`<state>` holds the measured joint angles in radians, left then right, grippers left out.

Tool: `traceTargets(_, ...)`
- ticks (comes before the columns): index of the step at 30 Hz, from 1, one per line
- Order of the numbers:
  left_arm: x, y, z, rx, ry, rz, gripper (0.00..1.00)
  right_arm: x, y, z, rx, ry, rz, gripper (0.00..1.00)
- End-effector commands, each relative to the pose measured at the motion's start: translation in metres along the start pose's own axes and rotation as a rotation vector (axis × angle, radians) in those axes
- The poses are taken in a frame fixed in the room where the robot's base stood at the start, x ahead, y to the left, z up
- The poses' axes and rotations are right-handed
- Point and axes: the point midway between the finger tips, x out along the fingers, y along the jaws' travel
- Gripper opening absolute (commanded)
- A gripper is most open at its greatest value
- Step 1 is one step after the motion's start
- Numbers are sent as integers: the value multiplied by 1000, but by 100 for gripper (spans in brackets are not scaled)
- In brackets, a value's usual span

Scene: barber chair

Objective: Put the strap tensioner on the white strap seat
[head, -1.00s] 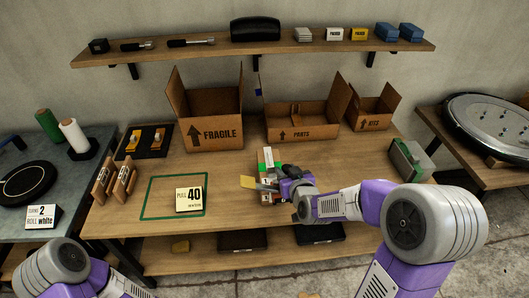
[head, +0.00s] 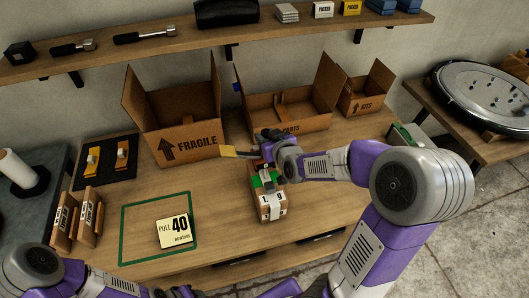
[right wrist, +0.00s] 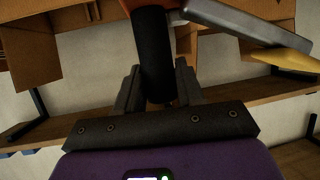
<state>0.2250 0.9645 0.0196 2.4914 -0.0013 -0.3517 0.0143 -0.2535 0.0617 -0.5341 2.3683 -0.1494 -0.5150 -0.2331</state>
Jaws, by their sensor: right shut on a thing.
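My right gripper (head: 268,141) is shut on the strap tensioner (head: 243,154), a tool with a grey bar and a yellow end pointing left. In the right wrist view its black handle (right wrist: 155,55) stands between the fingers, with the grey bar (right wrist: 235,22) beyond. The tensioner is over the far end of a small strapped carton (head: 268,207) and appears apart from it. The carton has a white strap and green and red pieces on top. The gripper and tool partly hide its top, and I cannot clearly make out the white strap seat. My left gripper is out of frame.
The FRAGILE box (head: 190,136) and PARTS box (head: 285,105) stand close behind the tensioner. A "PULL 40" card (head: 174,231) lies in a green outline at left. Wooden holders (head: 77,218) stand farther left. The bench right of the carton is mostly clear.

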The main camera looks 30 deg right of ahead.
Motion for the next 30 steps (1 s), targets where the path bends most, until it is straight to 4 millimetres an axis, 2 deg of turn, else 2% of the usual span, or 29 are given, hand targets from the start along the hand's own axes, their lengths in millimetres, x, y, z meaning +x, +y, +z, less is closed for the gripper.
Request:
traceTargets(5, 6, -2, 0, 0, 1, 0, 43, 6, 0, 12, 0, 4, 1, 0)
traceTargets(12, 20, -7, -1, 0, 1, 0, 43, 18, 0, 41, -2, 3, 0, 0)
traceTargets(23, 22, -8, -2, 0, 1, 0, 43, 18, 0, 43, 0, 6, 0, 0)
traceTargets(24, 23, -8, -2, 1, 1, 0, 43, 19, 0, 45, 0, 2, 0, 39)
traceTargets(29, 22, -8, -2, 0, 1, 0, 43, 18, 0, 44, 0, 1, 0, 63)
traceTargets(30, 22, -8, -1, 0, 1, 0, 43, 18, 0, 44, 0, 1, -1, 63)
